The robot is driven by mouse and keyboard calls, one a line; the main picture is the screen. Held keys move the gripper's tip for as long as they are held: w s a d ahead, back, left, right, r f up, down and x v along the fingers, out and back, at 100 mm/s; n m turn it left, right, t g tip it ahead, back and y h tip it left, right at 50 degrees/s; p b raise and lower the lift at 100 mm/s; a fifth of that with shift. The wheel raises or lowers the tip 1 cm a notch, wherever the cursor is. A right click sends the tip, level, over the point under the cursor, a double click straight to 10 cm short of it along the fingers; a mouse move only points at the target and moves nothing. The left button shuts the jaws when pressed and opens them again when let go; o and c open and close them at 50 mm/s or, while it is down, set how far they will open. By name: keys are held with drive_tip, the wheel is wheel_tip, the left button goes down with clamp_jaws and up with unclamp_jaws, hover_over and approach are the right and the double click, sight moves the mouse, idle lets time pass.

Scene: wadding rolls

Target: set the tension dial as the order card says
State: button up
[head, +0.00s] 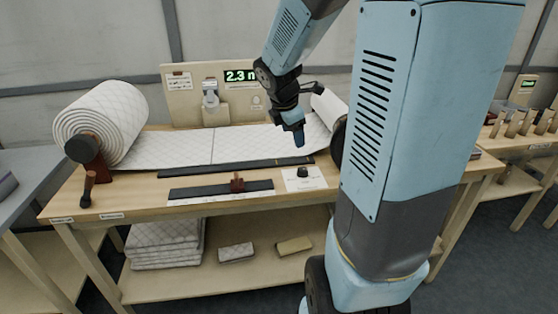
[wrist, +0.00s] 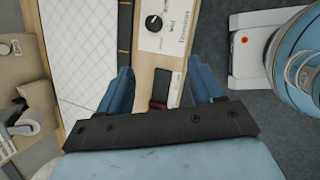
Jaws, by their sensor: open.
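The tension dial is a black knob (head: 303,172) on a white plate (head: 304,184) at the bench's front right. The knob also shows in the wrist view (wrist: 153,22), on a plate with printed words too small to read surely. My gripper (head: 298,138) is above the bench, over the white quilted sheet in the head view. In the wrist view my gripper (wrist: 161,88) is open and empty, with its blue fingers wide apart and the knob beyond them. I cannot tell which card is the order card; a small card (head: 179,81) on the back panel is unreadable.
A red-brown block (head: 237,183) sits on a dark rail at the bench front, left of the dial. A wadding roll (head: 100,120) stands at the left, with a handle (head: 88,187) before it. The back panel's green display (head: 240,76) starts with 2.3. My arm hides the bench's right part.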

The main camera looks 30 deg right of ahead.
sight(302, 169)
drive_tip(key=w+d+f+n, duration=0.2)
drive_tip(key=f, duration=0.4)
drive_tip(key=w+d+f+n, duration=0.2)
drive_tip(key=d+f, duration=0.1)
drive_tip(key=f, duration=0.3)
drive_tip(key=w+d+f+n, duration=0.1)
drive_tip(key=w+d+f, duration=0.1)
drive_tip(key=f, duration=0.4)
drive_tip(key=shift+w+d+f+n+g, duration=0.3)
drive_tip(key=shift+w+d+n, duration=0.1)
drive_tip(key=shift+w, duration=0.05)
drive_tip(key=shift+c, duration=0.4)
